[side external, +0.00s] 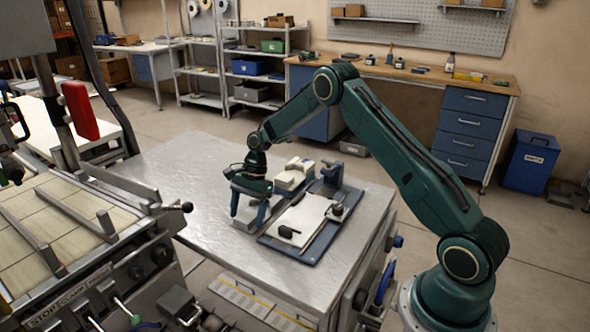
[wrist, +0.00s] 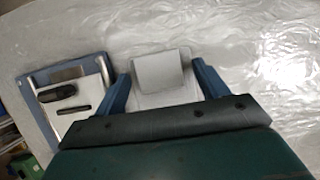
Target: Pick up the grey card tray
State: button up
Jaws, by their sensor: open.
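The grey card tray (wrist: 150,98) shows in the wrist view as a pale grey piece with a raised, lighter flat block on it. It lies on the metal tabletop between the two blue fingers of my gripper (wrist: 163,68). In the side view my gripper (side external: 249,212) points down over the tray, and a low grey part of the tray (side external: 243,219) shows between and below the fingers. The fingers are open, one on each side of the tray. I cannot tell whether either one touches it. The gripper body hides the tray's near end.
A blue board (side external: 275,242) with a white plate (side external: 302,220) and dark knobs lies close to the right of my gripper. A white device (side external: 294,174) stands behind it. A machine (side external: 70,240) borders the table's left. The back left tabletop (side external: 185,165) is bare.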

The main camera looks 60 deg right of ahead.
dwell(0.4)
jog(key=c, duration=1.2)
jog(key=shift+r, duration=0.1)
jog(key=shift+r, duration=4.95)
